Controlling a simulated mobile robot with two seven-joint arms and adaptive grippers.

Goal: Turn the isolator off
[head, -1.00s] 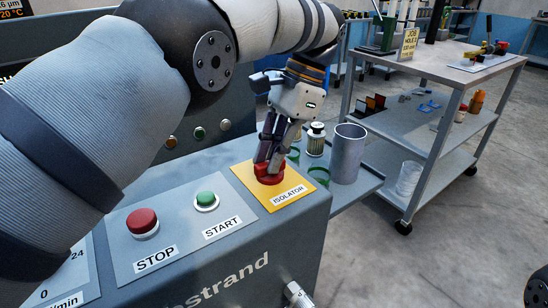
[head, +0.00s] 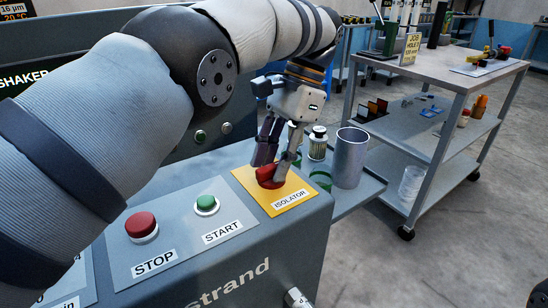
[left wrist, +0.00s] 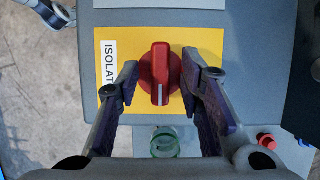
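The isolator is a red rotary knob (head: 268,178) on a yellow plate (head: 250,187) at the right end of the grey machine panel. In the left wrist view the knob (left wrist: 160,75) has a raised handle lying parallel to the ISOLATOR label (left wrist: 109,65). Its white line is at the lower end, toward the end of the label's text. My left gripper (head: 272,172) is over the knob. Its two fingers (left wrist: 160,72) are spread on either side of the handle, with yellow plate visible in the gaps. My right gripper is in neither view.
A red STOP button (head: 141,225) and a green START button (head: 206,203) sit left of the plate. A grey cup (head: 349,158) and a jar (head: 318,143) stand on a shelf just behind it. A trolley (head: 440,75) stands at the right.

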